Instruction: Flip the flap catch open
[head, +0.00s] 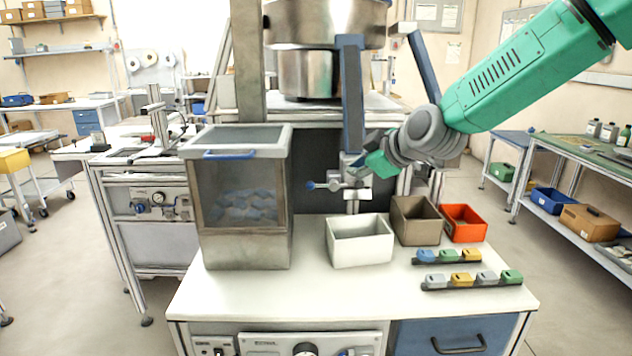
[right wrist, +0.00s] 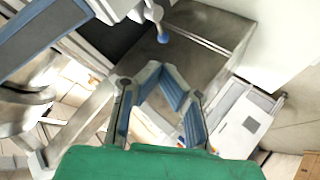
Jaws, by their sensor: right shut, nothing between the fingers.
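The flap catch appears to be the small grey fitting (head: 338,184) with a blue-knobbed lever (head: 311,186), below the long blue-grey chute (head: 352,95). The lever points left in the head view. In the right wrist view a blue knob (right wrist: 163,38) on a pale fitting shows at the top. My right gripper (head: 354,166) is just above and to the right of the catch, partly hidden by its own wrist. In the right wrist view its blue-lined fingers (right wrist: 161,72) come together at the tips, empty, with the knob beyond them. Contact cannot be told. My left gripper is not in view.
A clear-fronted hopper (head: 240,195) with blue parts stands left of the catch. A white bin (head: 360,250), a brown bin (head: 416,236) and an orange bin (head: 464,238) stand below and right. A steel bowl (head: 325,22) is above. The white tabletop (head: 260,297) is clear in front.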

